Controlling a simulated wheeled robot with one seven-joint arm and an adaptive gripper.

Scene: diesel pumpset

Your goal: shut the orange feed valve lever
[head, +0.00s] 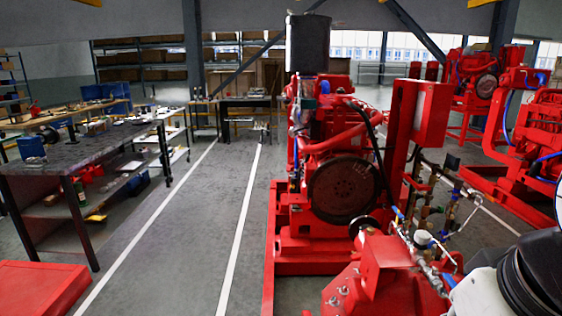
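The red diesel pumpset (345,190) stands right of centre in the head view. A cluster of small valves and pipes (425,240) runs along its right side, with small blue handles among them. A small orange-red bar (416,183) shows above this cluster, beside the red post. It may be the orange feed valve lever, but it is too small to be sure or to tell its position. White and black parts of my arm fill the lower right corner. My gripper is not in view.
A red pump housing (385,280) is in the near foreground, close to my arm. A dark workbench (85,150) with shelves stands at the left. A floor lane (185,235) between white lines is clear. More red machines (545,130) stand at the right.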

